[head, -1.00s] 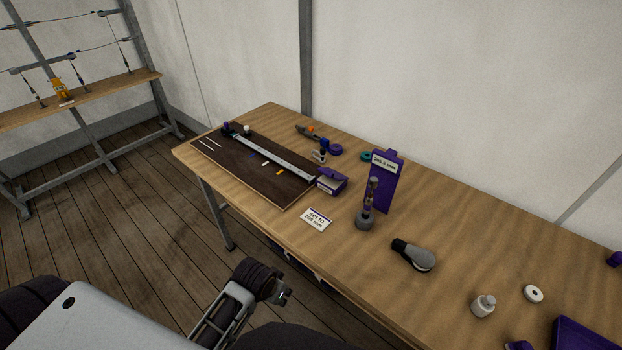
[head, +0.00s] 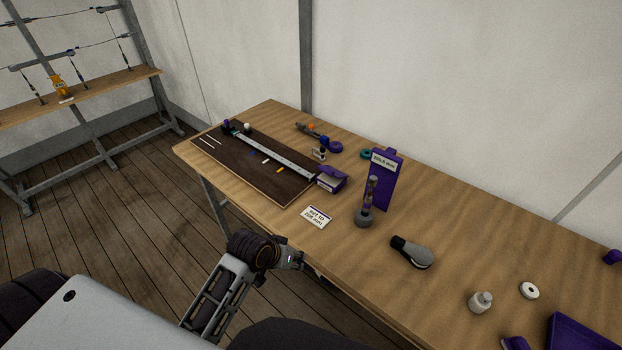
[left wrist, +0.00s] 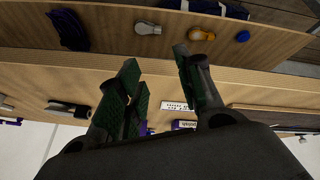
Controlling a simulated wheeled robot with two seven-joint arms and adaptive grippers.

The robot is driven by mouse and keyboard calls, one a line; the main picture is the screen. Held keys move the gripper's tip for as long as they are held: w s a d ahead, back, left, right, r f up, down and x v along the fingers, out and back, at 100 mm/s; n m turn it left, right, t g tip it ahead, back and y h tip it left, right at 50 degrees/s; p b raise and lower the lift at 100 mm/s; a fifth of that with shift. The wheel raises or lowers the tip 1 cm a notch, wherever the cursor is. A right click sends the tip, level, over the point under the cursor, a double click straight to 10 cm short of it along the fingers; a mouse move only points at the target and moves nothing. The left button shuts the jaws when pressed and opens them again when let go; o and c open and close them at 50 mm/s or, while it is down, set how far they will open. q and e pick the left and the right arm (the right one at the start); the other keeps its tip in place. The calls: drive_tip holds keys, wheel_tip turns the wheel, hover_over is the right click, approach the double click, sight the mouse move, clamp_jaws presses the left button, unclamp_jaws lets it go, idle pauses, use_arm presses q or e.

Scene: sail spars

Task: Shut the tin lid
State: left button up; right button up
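A small purple tin (head: 332,179) with a pale front sits at the right end of the dark board on the bench. Its purple lid looks raised at a tilt, but it is too small to tell how far. My left gripper (head: 291,259) is low in front of the bench's near edge, apart from the tin and nearer to me. In the left wrist view its two dark green-padded fingers (left wrist: 157,60) are spread with nothing between them. My right gripper is not in view.
A white card (head: 314,217) lies near the front edge. A purple upright stand (head: 385,181) and a grey-based post (head: 365,216) stand right of the tin. A grey bulb-shaped tool (head: 412,252) lies farther right. A ruler (head: 272,156) lies on the dark board (head: 285,192).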

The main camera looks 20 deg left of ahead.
use_arm(q)
drive_tip(key=w+n, duration=0.1)
drive_tip(key=w, duration=0.1)
drive_tip(key=w+n+t+h, duration=0.1)
drive_tip(key=w, duration=0.2)
drive_tip(key=w+d+n, duration=0.1)
drive_tip(key=w, duration=0.2)
drive_tip(key=shift+r+t+h, duration=0.2)
drive_tip(key=shift+t+h, duration=0.1)
drive_tip(key=shift+t, duration=0.1)
drive_tip(key=w+n, duration=0.1)
drive_tip(key=w, duration=0.1)
drive_tip(key=w+r+n+t, duration=0.1)
drive_tip(key=w, duration=0.1)
drive_tip(key=w+n+t+h, duration=0.1)
drive_tip(key=w, duration=0.2)
drive_tip(key=shift+a+r, duration=0.15)
drive_tip(key=shift+r, duration=0.15)
drive_tip(key=w+a+r+n+t, duration=0.2)
drive_tip(key=w+n, duration=0.1)
drive_tip(key=w, duration=0.2)
drive_tip(key=w+a+r+n+t, duration=0.2)
drive_tip(key=w+r+n, duration=0.1)
drive_tip(key=w, duration=0.3)
drive_tip(key=shift+w+a+n+t, duration=0.2)
drive_tip(key=shift+w+n+t, duration=0.1)
drive_tip(key=shift+n, duration=0.5)
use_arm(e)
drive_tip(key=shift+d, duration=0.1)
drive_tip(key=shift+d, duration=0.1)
